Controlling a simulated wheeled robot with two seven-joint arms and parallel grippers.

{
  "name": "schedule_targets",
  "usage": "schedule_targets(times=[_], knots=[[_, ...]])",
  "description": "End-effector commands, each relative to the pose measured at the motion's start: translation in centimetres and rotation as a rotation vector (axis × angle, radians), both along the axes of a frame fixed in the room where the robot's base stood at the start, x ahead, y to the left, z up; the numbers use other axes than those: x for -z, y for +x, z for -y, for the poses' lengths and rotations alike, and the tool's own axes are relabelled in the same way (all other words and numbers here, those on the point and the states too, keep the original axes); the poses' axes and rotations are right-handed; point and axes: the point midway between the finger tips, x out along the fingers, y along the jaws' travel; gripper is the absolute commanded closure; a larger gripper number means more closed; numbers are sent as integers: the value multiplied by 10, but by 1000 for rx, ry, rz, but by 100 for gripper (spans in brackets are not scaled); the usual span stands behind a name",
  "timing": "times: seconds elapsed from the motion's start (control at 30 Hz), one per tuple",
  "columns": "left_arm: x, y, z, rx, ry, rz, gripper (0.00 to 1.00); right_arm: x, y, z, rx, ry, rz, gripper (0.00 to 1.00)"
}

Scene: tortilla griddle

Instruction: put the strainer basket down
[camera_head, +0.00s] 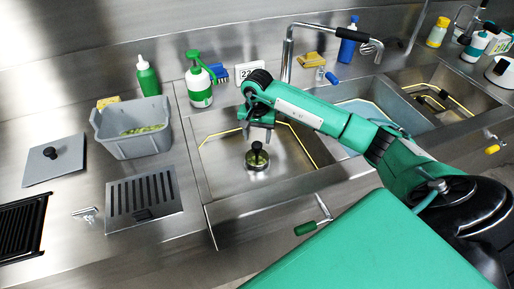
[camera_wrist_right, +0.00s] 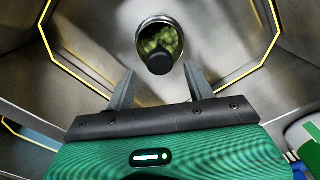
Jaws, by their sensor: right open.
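The strainer basket (camera_head: 257,164) is a round steel cup with a black knob, sitting upright at the bottom of the left sink basin (camera_head: 225,179). In the right wrist view the strainer basket (camera_wrist_right: 145,32) holds green scraps, and its knob partly hides them. My right gripper (camera_head: 259,138) is above the basket, pointing down. In the right wrist view its two fingers (camera_wrist_right: 158,76) are spread apart with nothing between them, and the knob lies just beyond the fingertips. Whether the basket is seated in the drain cannot be told. My left gripper is not in view.
A grey tub (camera_head: 134,145) with green scraps stands left of the basin. A slotted grate (camera_head: 144,200) and a square lid with a knob (camera_head: 56,160) lie nearby. Bottles (camera_head: 199,92) and a tall faucet (camera_head: 288,55) line the back. More basins are at right.

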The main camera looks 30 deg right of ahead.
Motion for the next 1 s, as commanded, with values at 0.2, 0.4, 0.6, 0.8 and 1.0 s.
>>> schedule_targets(times=[0.2,0.4,0.6,0.8,1.0], knots=[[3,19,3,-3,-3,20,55,-36,0,0,0,0,1,46],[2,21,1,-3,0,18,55,-51,0,0,-1,0,0,46],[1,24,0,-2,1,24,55,-53,0,0,0,0,-1,46],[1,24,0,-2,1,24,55,-52,0,0,0,0,-1,46],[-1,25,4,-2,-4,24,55,-55,0,0,0,1,-1,46]])
